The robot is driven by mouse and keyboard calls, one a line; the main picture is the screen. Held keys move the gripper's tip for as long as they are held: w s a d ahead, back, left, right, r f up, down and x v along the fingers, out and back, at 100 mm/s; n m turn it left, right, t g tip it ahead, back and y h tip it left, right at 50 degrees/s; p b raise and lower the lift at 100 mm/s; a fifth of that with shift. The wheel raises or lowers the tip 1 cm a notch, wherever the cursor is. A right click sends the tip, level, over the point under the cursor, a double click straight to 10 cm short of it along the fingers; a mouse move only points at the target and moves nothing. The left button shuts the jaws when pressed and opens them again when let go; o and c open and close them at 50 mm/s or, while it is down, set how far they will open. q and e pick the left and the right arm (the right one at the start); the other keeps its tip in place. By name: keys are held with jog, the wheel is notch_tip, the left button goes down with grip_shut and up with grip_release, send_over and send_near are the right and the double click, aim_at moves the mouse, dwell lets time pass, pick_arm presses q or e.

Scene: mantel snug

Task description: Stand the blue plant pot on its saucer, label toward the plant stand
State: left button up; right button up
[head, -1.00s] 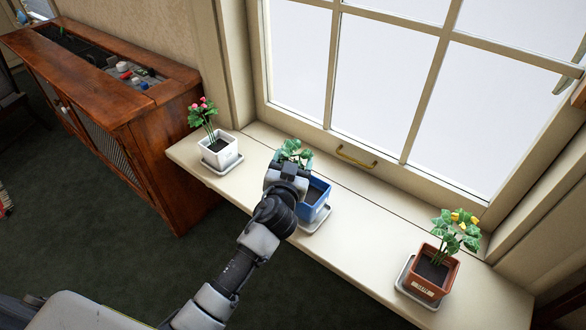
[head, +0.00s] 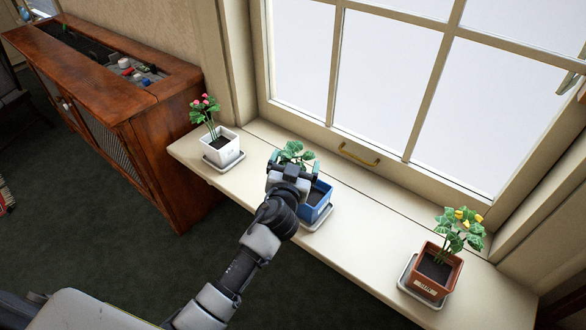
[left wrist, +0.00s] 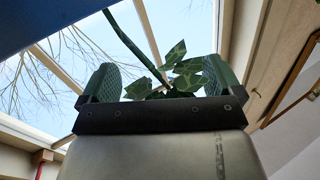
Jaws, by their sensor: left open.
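The blue plant pot (head: 319,198), with a green leafy plant, is upright over a pale saucer (head: 318,222) in the middle of the windowsill. My left arm hides much of the pot's left and near side. I see no label on it, and cannot tell whether it rests flat on the saucer. My left gripper (head: 295,164) is open at the pot's upper part, its fingers by the leaves. In the left wrist view, leaves show between and beyond the open fingers (left wrist: 160,82), and a dark blue surface, probably the pot, fills the upper left corner. My right gripper is out of view.
A white pot with pink flowers (head: 221,147) stands on a saucer to the left. A terracotta pot with yellow flowers and a label (head: 432,278) stands to the right. The sill (head: 365,235) is bare between pots. A window rises behind; a wooden cabinet (head: 150,130) is left.

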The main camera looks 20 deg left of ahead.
pick_arm(q)
jog(key=s+a+f+g, duration=0.1)
jog(key=s+g, duration=0.3)
jog(key=s, duration=0.7)
jog(key=s+a+f+g+h, duration=0.1)
jog(key=s+f+g, duration=0.3)
jog(key=s, duration=0.8)
jog(key=s+a+f+m+g, duration=0.1)
jog(key=s+f+g, duration=0.2)
jog(key=s+g, duration=0.3)
jog(key=s, duration=0.5)
jog(key=shift+s+a+h, duration=0.2)
jog(key=shift+a+h, duration=0.1)
jog(key=shift+h, duration=0.1)
